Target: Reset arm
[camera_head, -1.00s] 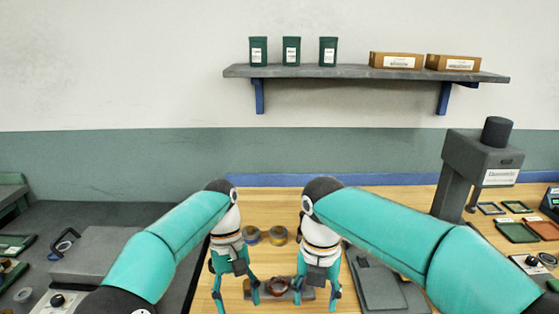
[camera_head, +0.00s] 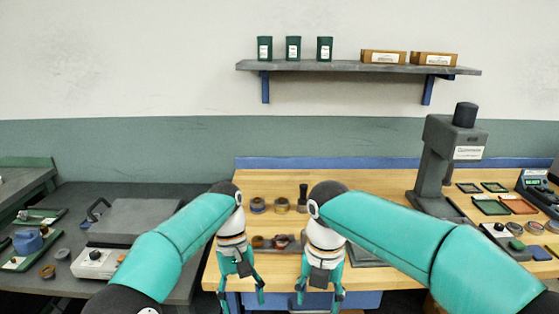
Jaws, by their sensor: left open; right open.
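My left arm comes in from the left, and its gripper (camera_head: 241,291) hangs fingers-down at the front edge of the wooden bench (camera_head: 386,180). Its fingers are apart with nothing between them. My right arm comes in from the right, and its gripper (camera_head: 320,294) hangs fingers-down beside the left one, also open and empty. Both grippers are apart from each other. Behind them on the bench sit small ring-like parts (camera_head: 281,242), partly hidden by the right gripper.
Round tins (camera_head: 281,205) and a dark upright tool (camera_head: 303,197) stand further back. A grey press (camera_head: 432,165) stands at the right, with shallow trays (camera_head: 491,206) beyond. A grey machine (camera_head: 128,222) sits on the dark left bench. A wall shelf (camera_head: 350,66) holds green containers and cardboard boxes.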

